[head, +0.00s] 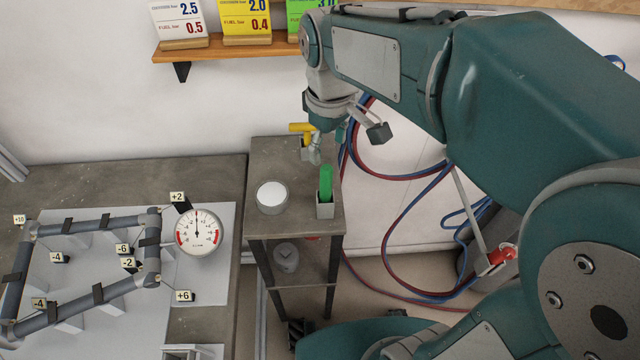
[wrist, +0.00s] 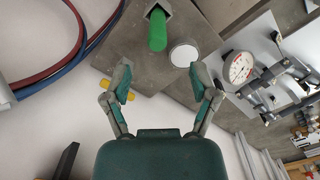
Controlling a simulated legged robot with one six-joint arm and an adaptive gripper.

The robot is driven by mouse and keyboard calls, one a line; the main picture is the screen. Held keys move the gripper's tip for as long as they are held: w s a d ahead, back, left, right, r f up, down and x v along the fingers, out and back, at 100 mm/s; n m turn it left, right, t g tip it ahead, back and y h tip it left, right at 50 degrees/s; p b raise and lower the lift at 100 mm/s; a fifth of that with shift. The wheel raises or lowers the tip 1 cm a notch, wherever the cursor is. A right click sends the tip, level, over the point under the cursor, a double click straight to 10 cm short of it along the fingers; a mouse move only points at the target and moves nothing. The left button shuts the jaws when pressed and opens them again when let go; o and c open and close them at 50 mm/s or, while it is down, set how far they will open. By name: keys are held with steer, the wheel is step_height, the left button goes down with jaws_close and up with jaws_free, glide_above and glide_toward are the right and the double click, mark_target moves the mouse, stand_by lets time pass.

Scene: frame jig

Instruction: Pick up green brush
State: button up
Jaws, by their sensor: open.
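The green brush (head: 326,184) stands upright in a small grey square holder (head: 325,209) at the right front of the side table. In the wrist view the green brush (wrist: 157,32) shows at the top, beyond and between my open fingers. My gripper (wrist: 158,80) is open with nothing between its fingertips. In the head view my gripper (head: 345,140) is above and behind the brush, apart from it, over the table's back right part. The brush's lower end is hidden in the holder.
A round container with a white top (head: 272,196) stands left of the brush on the side table (head: 265,160). A yellow-handled tool (head: 302,128) is at the back. Red and blue hoses (head: 400,235) hang at right. A pipe frame jig (head: 85,228) and dial gauge (head: 199,232) are left.

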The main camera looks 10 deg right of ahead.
mark_target(327, 167)
steer(key=f, duration=0.9)
steer(key=shift+w+a+f, duration=0.25)
steer(key=shift+w+a, duration=0.05)
steer(key=shift+a, duration=0.1)
steer(key=shift+d, duration=0.55)
steer(key=shift+c, duration=0.9)
jaws_close()
